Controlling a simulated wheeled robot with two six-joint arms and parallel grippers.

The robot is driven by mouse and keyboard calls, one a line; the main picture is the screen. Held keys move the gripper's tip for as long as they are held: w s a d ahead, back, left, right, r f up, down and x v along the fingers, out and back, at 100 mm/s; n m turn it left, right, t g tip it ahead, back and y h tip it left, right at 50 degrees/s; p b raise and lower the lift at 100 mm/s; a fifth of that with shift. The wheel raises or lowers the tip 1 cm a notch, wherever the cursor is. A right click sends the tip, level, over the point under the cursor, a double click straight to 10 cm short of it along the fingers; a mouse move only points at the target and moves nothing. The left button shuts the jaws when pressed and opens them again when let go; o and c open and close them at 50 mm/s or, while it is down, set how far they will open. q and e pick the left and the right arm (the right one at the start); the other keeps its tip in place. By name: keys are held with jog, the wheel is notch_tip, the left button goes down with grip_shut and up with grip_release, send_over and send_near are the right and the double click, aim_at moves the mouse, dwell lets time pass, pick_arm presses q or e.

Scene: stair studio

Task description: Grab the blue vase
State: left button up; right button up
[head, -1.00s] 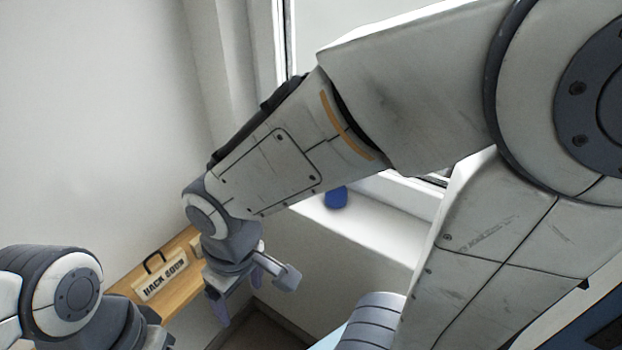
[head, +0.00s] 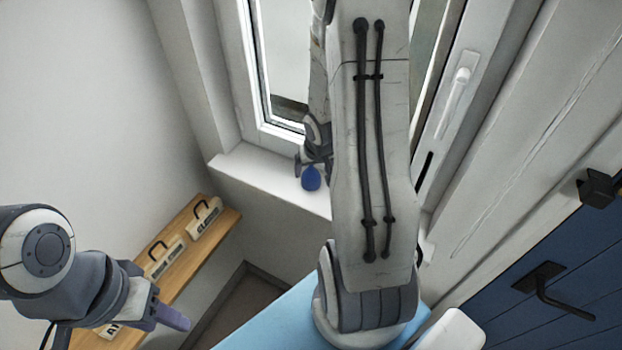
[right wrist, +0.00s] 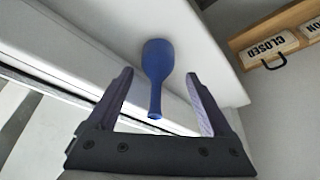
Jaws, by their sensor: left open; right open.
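The blue vase (head: 311,178) stands on the white window sill (head: 248,168) in the head view. In the right wrist view the vase (right wrist: 157,62) has a round body and a narrow neck, and its neck points toward my gripper. My right gripper (head: 313,160) is at the sill, just by the vase. In the right wrist view my right gripper (right wrist: 158,92) is open, with one finger on each side of the vase's neck and gaps on both sides. My left gripper (head: 168,312) is open and empty at the lower left, away from the vase.
A wooden shelf (head: 215,226) on the left wall holds several small signs; one, the closed sign (right wrist: 270,48), shows in the right wrist view. The window frame (head: 250,75) rises behind the sill. A blue door (head: 560,260) is at the right.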

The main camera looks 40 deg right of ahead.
aim_at(312, 172)
jog(key=shift+d+b+x, duration=0.2)
jog(key=shift+b+x, duration=0.1)
jog(key=shift+x, duration=2.85)
jog(key=shift+w+r, duration=0.1)
jog(key=shift+w, duration=0.1)
jog(key=shift+c, duration=0.2)
grip_shut()
